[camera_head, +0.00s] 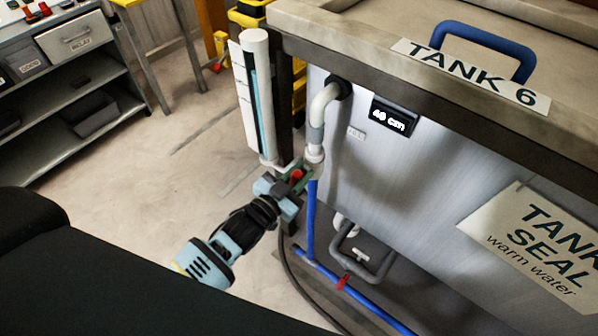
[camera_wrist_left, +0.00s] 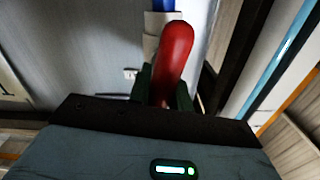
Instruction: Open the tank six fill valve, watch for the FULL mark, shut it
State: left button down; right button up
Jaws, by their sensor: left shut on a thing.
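Tank 6 (camera_head: 455,165), a pale panelled tank named on its rim label (camera_head: 470,75), fills the right of the head view. Its fill valve has a red handle (camera_head: 297,175), low at the front left corner where a white pipe (camera_head: 318,122) meets a blue pipe (camera_head: 311,220). My left gripper (camera_head: 293,182) is shut on this handle. In the left wrist view the red handle (camera_wrist_left: 174,55) stands between the dark green fingers (camera_wrist_left: 162,88). A white sight gauge (camera_head: 256,45) with a blue strip stands above the gripper; no FULL mark is readable. My right gripper is out of view.
A small display (camera_head: 393,116) on the tank appears to read 40 cm. A blue handle (camera_head: 484,48) sits on the lid. A grey shelf unit (camera_head: 65,75) stands at the far left. A dark hose (camera_head: 300,285) lies below the valve. Open floor (camera_head: 150,180) lies left of my gripper.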

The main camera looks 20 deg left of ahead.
pick_arm(q)
jog(key=m, duration=0.3)
jog(key=shift+s+d+f+m, duration=0.1)
jog(key=shift+d+m, duration=0.1)
jog(key=shift+m, duration=0.2)
jog(key=shift+s+d+f+m+b, duration=0.1)
jog(key=shift+f+m+b, duration=0.15)
jog(key=shift+m, duration=1.7)
jog(key=shift+w+d+f+m+b, duration=0.1)
jog(key=shift+d+f+m+b, duration=0.1)
jog(key=shift+m, duration=1.7)
jog(key=shift+s+d+f+m+b, duration=0.1)
jog(key=shift+f+m+b, duration=0.15)
jog(key=shift+m, duration=1.7)
jog(key=c, duration=1.3)
grip_release()
jog(key=shift+a, duration=0.1)
